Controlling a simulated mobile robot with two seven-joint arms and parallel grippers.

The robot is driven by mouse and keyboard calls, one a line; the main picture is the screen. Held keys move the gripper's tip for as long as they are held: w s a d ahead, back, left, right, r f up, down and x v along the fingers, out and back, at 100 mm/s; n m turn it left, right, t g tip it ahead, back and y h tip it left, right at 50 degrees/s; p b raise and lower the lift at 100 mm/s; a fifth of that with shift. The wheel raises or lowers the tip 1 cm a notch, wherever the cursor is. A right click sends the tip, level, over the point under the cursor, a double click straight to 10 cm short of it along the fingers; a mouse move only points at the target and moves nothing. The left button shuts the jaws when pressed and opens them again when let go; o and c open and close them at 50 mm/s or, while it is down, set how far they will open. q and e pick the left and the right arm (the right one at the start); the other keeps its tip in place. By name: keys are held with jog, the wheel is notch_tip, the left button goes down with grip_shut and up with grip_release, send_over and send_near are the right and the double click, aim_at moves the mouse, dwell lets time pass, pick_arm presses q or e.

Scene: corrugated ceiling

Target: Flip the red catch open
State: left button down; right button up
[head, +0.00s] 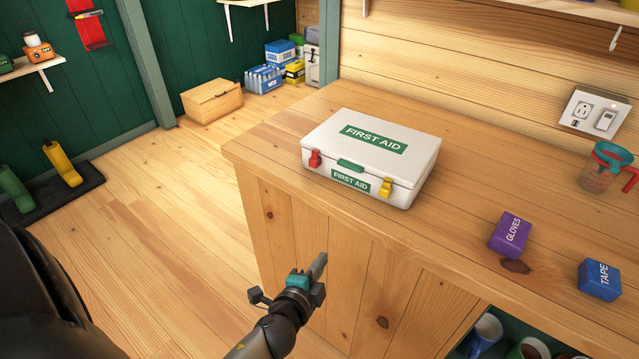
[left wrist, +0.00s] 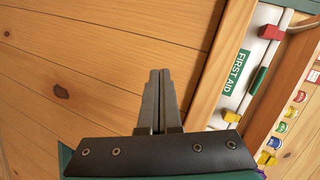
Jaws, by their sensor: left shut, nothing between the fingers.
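The white first aid case (head: 415,155) sits lid down on the wooden counter. The red catch (head: 315,158) is on its front face, left of the green handle (head: 350,165). A yellow catch (head: 385,187) is on the right of the handle. The red catch also shows at the upper right of the left wrist view (left wrist: 270,32). My left gripper (head: 320,262) is shut and empty, in front of the counter and below the case, apart from the red catch. In the left wrist view its fingertips (left wrist: 160,72) are together. My right gripper is out of view.
A purple gloves box (head: 510,236) and a blue tape box (head: 599,280) lie on the counter to the right. A measuring cup (head: 600,168) stands farther right. The counter's front edge (head: 300,200) runs below the case.

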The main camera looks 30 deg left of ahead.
pick_arm(q)
notch_tip(320, 180, up, 13)
jog(key=w+a+m+t+y+b, duration=0.1)
jog(key=w+m+t, duration=0.1)
jog(key=t, duration=0.1)
jog(key=shift+a+r+m+t, duration=0.15)
jog(key=shift+a+m+t, duration=0.15)
jog(key=shift+m+t, duration=0.1)
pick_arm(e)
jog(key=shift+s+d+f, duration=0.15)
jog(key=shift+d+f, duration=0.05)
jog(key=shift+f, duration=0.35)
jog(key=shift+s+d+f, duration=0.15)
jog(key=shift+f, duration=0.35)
pick_arm(q)
jog(key=shift+w, duration=0.1)
send_near(325, 162)
jog(key=w+d, duration=0.2)
jog(key=w, duration=0.1)
jog(key=w+d, duration=0.1)
jog(key=w, duration=0.1)
jog(key=shift+w+d, duration=0.1)
jog(key=shift+w, duration=0.1)
jog(key=a, duration=0.3)
jog(key=shift+w+a, duration=0.1)
jog(key=shift+w, duration=0.05)
jog(key=shift+a, duration=0.45)
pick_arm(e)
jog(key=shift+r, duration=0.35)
